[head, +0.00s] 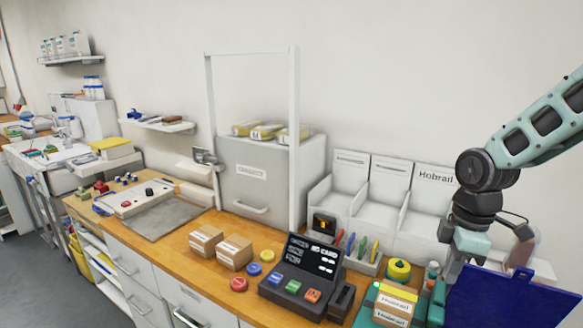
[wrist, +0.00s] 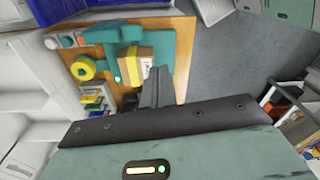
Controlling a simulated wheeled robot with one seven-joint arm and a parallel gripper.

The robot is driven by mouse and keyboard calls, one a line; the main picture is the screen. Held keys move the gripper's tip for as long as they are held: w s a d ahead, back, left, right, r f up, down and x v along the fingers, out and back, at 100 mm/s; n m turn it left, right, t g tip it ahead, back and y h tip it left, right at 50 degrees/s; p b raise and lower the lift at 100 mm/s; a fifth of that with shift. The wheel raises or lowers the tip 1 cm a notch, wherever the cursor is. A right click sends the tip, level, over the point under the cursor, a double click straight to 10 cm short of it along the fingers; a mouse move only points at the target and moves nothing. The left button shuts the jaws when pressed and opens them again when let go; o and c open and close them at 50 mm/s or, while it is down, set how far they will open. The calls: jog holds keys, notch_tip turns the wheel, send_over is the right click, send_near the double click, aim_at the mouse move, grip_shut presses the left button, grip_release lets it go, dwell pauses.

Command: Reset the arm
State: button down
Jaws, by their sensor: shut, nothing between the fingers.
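My arm comes in from the right edge of the head view and bends down at a dark joint. My gripper (wrist: 160,88) shows in the wrist view as dark fingers closed together with nothing between them. In the head view its lower end (head: 455,268) hangs above the right end of the wooden counter (head: 190,238), near a labelled cardboard box (head: 396,303). The same box shows beyond the fingers in the wrist view (wrist: 138,68). I cannot tell the exact gap between fingers and box.
A dark blue panel (head: 510,300) stands right of my gripper. A yellow round item (head: 399,270), a rack of coloured pens (head: 358,250) and a black card terminal (head: 305,278) are to its left. White bins (head: 385,195) line the wall behind. Grey floor (wrist: 215,85) is open beside the counter.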

jog(key=s+a+f+m+b, duration=0.2)
jog(key=s+a+m+b, duration=0.3)
jog(key=s+a, duration=1.4)
jog(key=shift+s+a+f+m+b, duration=0.3)
jog(key=shift+s+b, duration=0.25)
jog(key=shift+s, duration=0.4)
jog(key=shift+d, duration=0.1)
